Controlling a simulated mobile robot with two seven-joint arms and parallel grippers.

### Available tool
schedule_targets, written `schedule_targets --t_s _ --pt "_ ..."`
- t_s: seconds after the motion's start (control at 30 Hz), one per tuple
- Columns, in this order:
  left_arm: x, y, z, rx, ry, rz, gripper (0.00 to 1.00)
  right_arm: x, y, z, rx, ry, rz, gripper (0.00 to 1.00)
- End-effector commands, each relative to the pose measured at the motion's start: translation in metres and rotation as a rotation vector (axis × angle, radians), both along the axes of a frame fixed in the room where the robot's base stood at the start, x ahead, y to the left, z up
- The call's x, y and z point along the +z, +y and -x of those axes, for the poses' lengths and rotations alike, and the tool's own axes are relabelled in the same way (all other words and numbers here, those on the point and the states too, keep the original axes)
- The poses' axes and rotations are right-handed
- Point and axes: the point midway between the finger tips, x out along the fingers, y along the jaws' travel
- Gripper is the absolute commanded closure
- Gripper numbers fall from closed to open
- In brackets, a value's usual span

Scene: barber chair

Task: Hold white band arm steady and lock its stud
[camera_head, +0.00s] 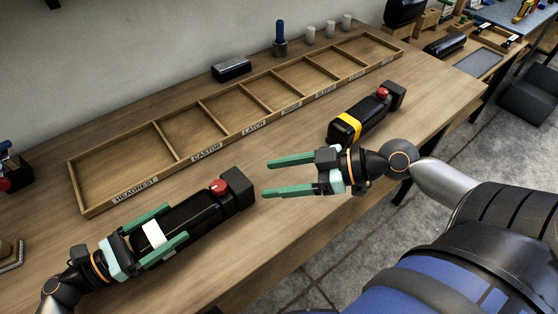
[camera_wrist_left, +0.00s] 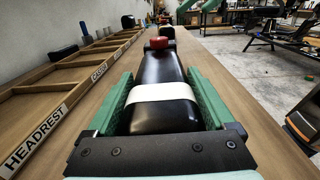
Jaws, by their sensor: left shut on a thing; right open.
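The white band arm (camera_head: 190,220) is a black padded armrest with a white band near its left end. It lies on the bench at the front left. Its red stud (camera_head: 219,187) sits at its right end by a black block. My left gripper (camera_head: 167,231) is shut on the white band arm, fingers along both sides; the arm also shows in the left wrist view (camera_wrist_left: 160,78), with the red stud (camera_wrist_left: 159,42) at its far end. My right gripper (camera_head: 268,178) is open and empty above the bench, right of the red stud and apart from it.
A yellow band arm (camera_head: 352,121) with its own red stud lies at the back right. A labelled wooden tray (camera_head: 75,178) with several empty compartments runs along the wall side. A black block (camera_head: 231,69) and small cylinders stand behind it.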

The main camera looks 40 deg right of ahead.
Motion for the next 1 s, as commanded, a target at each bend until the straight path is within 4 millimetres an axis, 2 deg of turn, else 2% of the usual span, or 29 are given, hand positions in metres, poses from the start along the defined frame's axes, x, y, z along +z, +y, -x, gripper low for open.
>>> schedule_targets --t_s 0.1,0.13,0.2,0.23,0.57,0.67,1.0 --pt "0.000 0.000 0.000 0.000 0.000 0.000 1.00 0.000 0.000 0.000 0.000 0.000 0.000 0.29" --pt "0.000 0.000 0.000 0.000 0.000 0.000 0.10 0.000 0.000 0.000 0.000 0.000 0.000 0.29" --pt "0.000 0.000 0.000 0.000 0.000 0.000 0.03 0.000 0.000 0.000 0.000 0.000 0.000 0.29" --pt "0.000 0.000 0.000 0.000 0.000 0.000 0.00 0.000 0.000 0.000 0.000 0.001 -0.001 0.29" --pt "-0.001 0.006 0.000 0.001 0.001 -0.002 0.00 0.000 0.000 0.000 0.000 0.001 -0.001 0.29" --pt "-0.001 0.020 0.001 0.002 0.001 -0.003 0.00 0.000 0.000 0.000 -0.001 0.000 0.000 0.29" --pt "-0.001 0.091 0.008 0.002 0.001 -0.003 0.00 0.000 0.000 0.000 0.000 0.001 -0.001 0.29"
